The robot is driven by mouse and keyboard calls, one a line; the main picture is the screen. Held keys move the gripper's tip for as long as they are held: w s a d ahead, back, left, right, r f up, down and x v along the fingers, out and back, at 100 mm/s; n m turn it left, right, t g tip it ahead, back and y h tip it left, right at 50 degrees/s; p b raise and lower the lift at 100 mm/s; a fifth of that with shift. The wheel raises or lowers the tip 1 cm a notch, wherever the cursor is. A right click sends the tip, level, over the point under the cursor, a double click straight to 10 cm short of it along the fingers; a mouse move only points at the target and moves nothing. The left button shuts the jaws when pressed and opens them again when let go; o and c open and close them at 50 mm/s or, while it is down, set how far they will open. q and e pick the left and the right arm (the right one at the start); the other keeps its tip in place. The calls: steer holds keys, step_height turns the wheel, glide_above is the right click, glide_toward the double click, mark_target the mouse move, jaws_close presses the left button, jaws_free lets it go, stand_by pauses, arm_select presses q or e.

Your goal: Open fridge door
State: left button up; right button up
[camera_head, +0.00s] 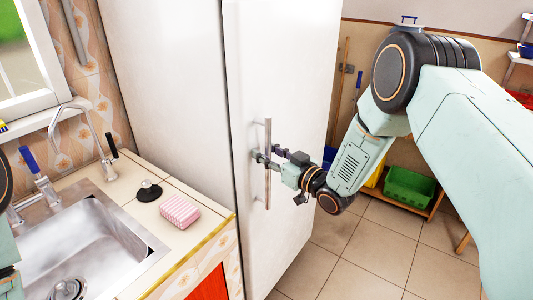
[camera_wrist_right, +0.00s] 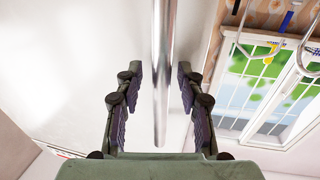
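The white fridge (camera_head: 172,90) stands behind the sink counter, with its door (camera_head: 285,60) facing right. The door looks shut against the body. A thin vertical metal handle (camera_head: 268,134) is on the door near its left edge; it also shows in the right wrist view (camera_wrist_right: 160,40). My right gripper (camera_head: 274,157) is at the handle. In the right wrist view its fingers (camera_wrist_right: 159,82) are open, one on each side of the bar, with gaps on both sides. My left gripper is out of view; only bits of my left arm show at the left edge.
A metal sink (camera_head: 128,238) with taps is at the lower left. A black stopper (camera_head: 149,191) and a pink striped sponge (camera_head: 180,211) lie on the counter beside it. A green crate (camera_head: 408,190) sits on a low shelf behind my right arm. Tiled floor (camera_head: 345,262) is clear before the door.

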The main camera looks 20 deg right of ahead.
steer(key=shift+s+d+r, duration=0.15)
steer(key=shift+s+r, duration=0.05)
steer(key=shift+s, duration=0.1)
steer(key=shift+w+a+f, duration=0.15)
steer(key=shift+a+f, duration=0.05)
steer(key=c, duration=0.4)
steer(key=shift+d, duration=0.1)
jaws_close()
